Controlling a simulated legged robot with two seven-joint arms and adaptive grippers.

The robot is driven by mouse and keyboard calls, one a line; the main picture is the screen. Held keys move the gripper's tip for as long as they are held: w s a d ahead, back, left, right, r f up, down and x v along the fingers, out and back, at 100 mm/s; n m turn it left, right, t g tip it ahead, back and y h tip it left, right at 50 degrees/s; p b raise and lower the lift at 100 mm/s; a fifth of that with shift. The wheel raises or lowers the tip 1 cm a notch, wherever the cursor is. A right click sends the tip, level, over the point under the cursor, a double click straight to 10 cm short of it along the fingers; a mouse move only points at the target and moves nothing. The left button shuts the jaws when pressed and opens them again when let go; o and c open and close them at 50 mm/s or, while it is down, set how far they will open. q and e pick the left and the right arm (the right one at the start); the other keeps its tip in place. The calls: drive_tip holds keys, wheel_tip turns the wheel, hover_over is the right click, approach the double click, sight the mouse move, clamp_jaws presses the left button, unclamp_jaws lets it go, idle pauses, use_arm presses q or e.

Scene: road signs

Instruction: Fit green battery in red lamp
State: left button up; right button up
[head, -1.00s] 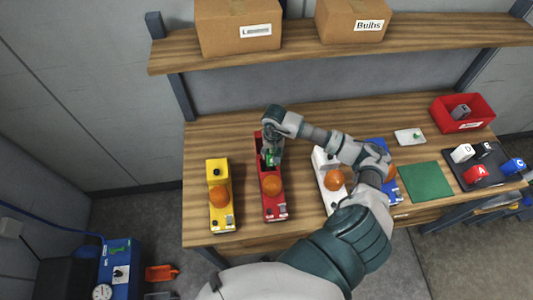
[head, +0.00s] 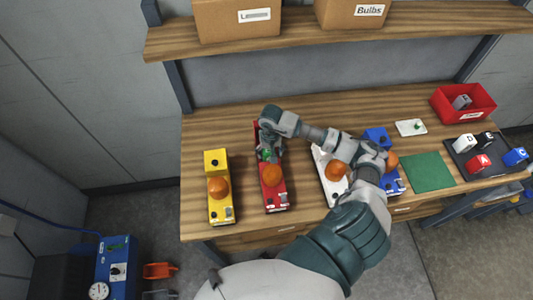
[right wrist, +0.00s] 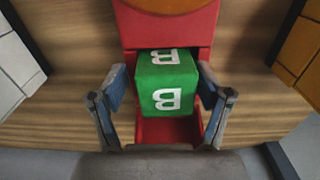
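The red lamp (head: 274,197) stands on the bench with an orange dome (head: 272,175) near its front end. The green battery (right wrist: 167,85), a cube marked with a white B, is at the lamp's red open recess (right wrist: 168,132) in the right wrist view. Whether the cube rests on the recess floor cannot be told. In the head view my right gripper (head: 268,150) covers the lamp's back part and most of the battery. My left gripper is out of view.
A yellow lamp (head: 220,208) stands left of the red one; white (head: 324,163) and blue (head: 377,137) lamps stand right, partly under my arm. Further right are a green mat (head: 427,172), a dark tray of lettered blocks (head: 460,158) and a red bin (head: 480,113). A shelf (head: 335,35) overhangs the back.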

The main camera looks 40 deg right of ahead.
drive_tip(key=shift+o, duration=0.2)
drive_tip(key=shift+w+d+f, duration=0.1)
drive_tip(key=shift+f, duration=0.2)
drive_tip(key=shift+w, duration=0.15)
drive_tip(key=shift+a+r, duration=0.2)
drive_tip(key=shift+a, duration=0.35)
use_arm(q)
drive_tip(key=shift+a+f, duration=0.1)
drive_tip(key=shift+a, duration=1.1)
use_arm(e)
drive_tip(key=shift+a+r, duration=0.15)
drive_tip(key=shift+a, duration=0.1)
drive_tip(key=shift+d+r, duration=0.2)
drive_tip(key=shift+r, duration=0.1)
drive_tip(key=r, duration=0.4)
drive_tip(key=shift+w+d+r, duration=0.1)
drive_tip(key=shift+d+r, duration=0.15)
drive_tip(key=shift+r, duration=0.15)
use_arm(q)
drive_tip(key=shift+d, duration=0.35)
use_arm(e)
wheel_tip(320, 180, up, 7)
drive_tip(key=a, duration=0.1)
drive_tip(key=shift+a+f, duration=0.15)
drive_tip(key=shift+f, duration=0.05)
